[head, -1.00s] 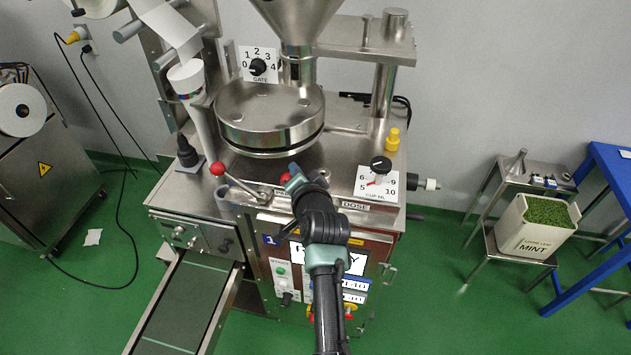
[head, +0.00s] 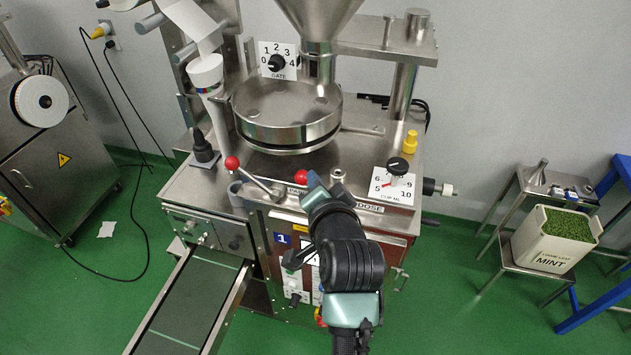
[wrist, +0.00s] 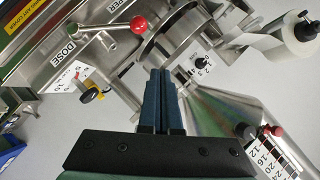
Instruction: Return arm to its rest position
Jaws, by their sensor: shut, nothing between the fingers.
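My gripper (wrist: 162,100) is shut and empty in the wrist view, its two dark blue fingers together, with the round steel drum of the packer (wrist: 163,35) beyond them. In the head view my gripper (head: 322,185) is raised in front of the machine's front edge, near a red ball knob, and partly hidden by my own arm. Whether it touches the machine cannot be told. My arm covers part of the front panel and its labels.
The packing machine (head: 180,205) fills the middle, with a lever with a red knob (head: 232,163), a gate dial (head: 277,63) and a dose dial (head: 397,166). A conveyor (head: 190,300) runs out at the lower left. A mint tub (head: 540,258) stands on a stand at right.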

